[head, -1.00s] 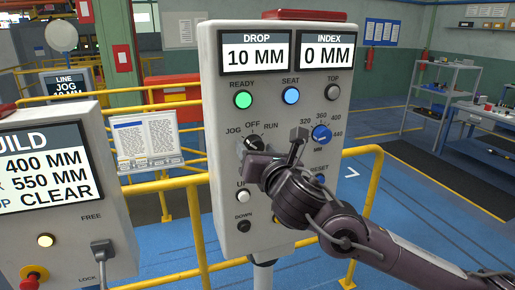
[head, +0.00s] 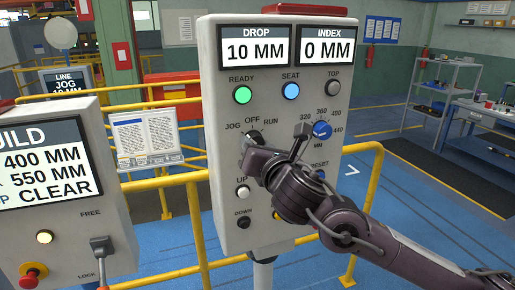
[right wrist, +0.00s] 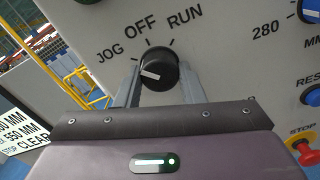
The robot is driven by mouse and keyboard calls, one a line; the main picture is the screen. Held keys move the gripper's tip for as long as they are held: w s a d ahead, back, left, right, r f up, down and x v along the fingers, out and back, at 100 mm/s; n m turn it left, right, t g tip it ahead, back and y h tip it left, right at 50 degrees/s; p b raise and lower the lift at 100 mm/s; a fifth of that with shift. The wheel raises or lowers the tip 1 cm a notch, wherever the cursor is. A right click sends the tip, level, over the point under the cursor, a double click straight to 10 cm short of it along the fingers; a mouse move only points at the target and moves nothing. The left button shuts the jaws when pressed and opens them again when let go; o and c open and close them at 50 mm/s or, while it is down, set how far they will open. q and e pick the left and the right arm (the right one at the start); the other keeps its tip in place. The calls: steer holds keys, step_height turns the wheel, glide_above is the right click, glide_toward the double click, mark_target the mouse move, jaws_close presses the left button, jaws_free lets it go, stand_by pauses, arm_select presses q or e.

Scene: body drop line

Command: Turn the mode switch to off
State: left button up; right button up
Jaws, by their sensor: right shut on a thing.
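The mode switch (right wrist: 158,70) is a round black knob with a white pointer mark, on a grey control panel (head: 222,150). Its labels read JOG, OFF and RUN. In the right wrist view the white mark points left, on the JOG side, not up at OFF. My right gripper (right wrist: 160,88) has one finger on each side of the knob and is shut on it. In the head view the right gripper (head: 250,150) covers most of the knob. My left gripper is not in view.
The panel also carries a DROP display (head: 254,50), a green READY lamp (head: 242,95), a blue SEAT lamp (head: 291,91) and a blue MM dial (head: 322,130). A red STOP button (right wrist: 307,153) is at lower right in the wrist view. Yellow rails (head: 372,195) stand behind.

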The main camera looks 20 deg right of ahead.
steer(key=shift+m+b, duration=1.35)
steer(key=shift+m, duration=2.95)
steer(key=o, duration=1)
steer(key=s, duration=0.8)
steer(key=shift+d, duration=0.1)
